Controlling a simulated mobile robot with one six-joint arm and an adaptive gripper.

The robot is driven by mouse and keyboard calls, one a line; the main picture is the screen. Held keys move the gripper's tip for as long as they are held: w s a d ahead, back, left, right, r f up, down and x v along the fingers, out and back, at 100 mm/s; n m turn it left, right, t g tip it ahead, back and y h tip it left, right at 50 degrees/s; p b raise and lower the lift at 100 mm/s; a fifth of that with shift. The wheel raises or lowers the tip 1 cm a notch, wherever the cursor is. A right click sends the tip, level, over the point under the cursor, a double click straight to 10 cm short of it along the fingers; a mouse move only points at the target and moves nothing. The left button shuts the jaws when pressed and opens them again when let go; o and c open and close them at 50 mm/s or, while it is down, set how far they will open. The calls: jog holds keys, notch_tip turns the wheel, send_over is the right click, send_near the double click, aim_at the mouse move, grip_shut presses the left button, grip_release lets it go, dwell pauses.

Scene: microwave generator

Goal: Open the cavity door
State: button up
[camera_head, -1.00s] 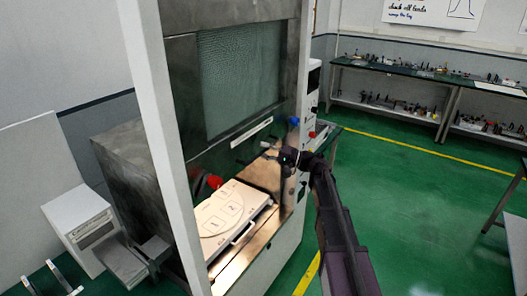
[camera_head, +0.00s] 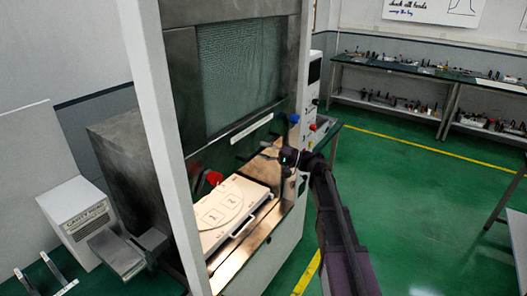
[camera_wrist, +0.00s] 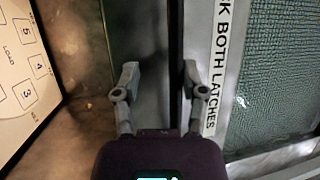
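The cavity door (camera_head: 240,80) has a greenish mesh window in a dark metal frame, with a white label strip (camera_head: 252,129) below the window. In the wrist view the label (camera_wrist: 218,70) reads in part "BOTH LATCHES", beside the mesh window (camera_wrist: 275,75). My gripper (camera_head: 270,152) is near the door's lower edge at its right side. In the wrist view my gripper (camera_wrist: 160,78) has its fingers apart, with a dark strip running between them. I cannot tell whether the fingers touch it.
A pale board with numbered outlines (camera_head: 228,212) lies on the brown ledge (camera_head: 262,236) below the door. A red knob (camera_head: 214,178) is left of it; a blue knob (camera_head: 294,118) is to the right. A white post (camera_head: 165,130) stands in front. Green floor (camera_head: 400,220) is clear at right.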

notch_tip(320, 180, down, 27)
jog(key=b, duration=2.6)
jog(key=shift+r, duration=0.2)
jog(key=shift+s, duration=0.2)
